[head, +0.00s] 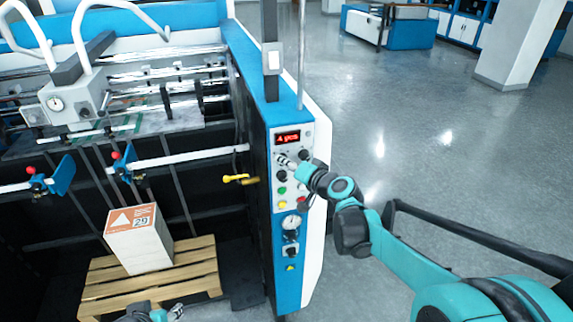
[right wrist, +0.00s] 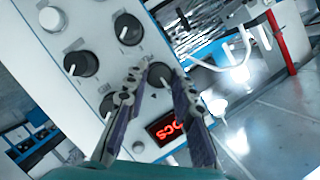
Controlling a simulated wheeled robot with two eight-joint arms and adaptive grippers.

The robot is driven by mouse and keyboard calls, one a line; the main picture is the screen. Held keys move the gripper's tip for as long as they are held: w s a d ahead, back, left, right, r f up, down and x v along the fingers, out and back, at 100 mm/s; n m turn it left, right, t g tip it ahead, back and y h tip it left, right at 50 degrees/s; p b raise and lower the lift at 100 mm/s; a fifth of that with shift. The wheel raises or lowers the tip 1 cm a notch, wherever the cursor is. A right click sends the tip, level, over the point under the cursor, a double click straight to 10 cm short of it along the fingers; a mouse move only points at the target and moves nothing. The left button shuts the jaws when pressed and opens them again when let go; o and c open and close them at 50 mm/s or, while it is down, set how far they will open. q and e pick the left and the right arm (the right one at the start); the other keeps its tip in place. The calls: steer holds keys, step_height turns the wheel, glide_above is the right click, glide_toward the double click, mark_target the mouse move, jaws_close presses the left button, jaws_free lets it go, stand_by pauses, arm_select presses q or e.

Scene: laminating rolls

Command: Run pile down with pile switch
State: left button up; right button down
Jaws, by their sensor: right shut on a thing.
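The control panel (head: 290,190) is a white and blue face on the machine's near end, with a red lit display (head: 287,138). My right gripper (head: 284,160) is at the upper panel, just below the display. In the right wrist view its fingers (right wrist: 155,80) are closed around a black rotary knob (right wrist: 160,71), the pile switch as far as I can tell. The pile, a white box with an orange label (head: 140,240), stands on a wooden pallet (head: 188,285) inside the machine. My left gripper (head: 165,314) is at the bottom edge, mostly cut off.
More black knobs (right wrist: 80,64) and white buttons sit beside the held knob.

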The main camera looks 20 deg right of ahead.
steer(key=c, duration=1.3)
jaws_free()
steer(key=v, duration=1.2)
steer(key=shift+f, duration=0.1)
steer(key=s+a+f+n+g+b, duration=0.25)
steer(key=s+f+b, duration=0.3)
steer(key=f, duration=0.45)
steer(key=s+a+f+n+g+b, duration=0.15)
steer(key=s+a+f+b, duration=0.35)
steer(key=f, duration=0.5)
steer(key=s+d+f+g+h+b, duration=0.1)
steer(key=s+f+b, duration=0.2)
steer(key=f, duration=0.2)
steer(key=s+d+f+n+g+h+b, duration=0.1)
steer(key=s+f+h+b, duration=0.1)
steer(key=f+b, duration=0.2)
steer(key=s+d+f+h+b, duration=0.1)
steer(key=s+f+b, duration=0.2)
steer(key=f, duration=0.4)
steer(key=shift+s+d+n+g+h+b, duration=0.3)
steer(key=shift+s+d+n+g+b, duration=0.05)
steer(key=shift+n+g+b, duration=0.1)
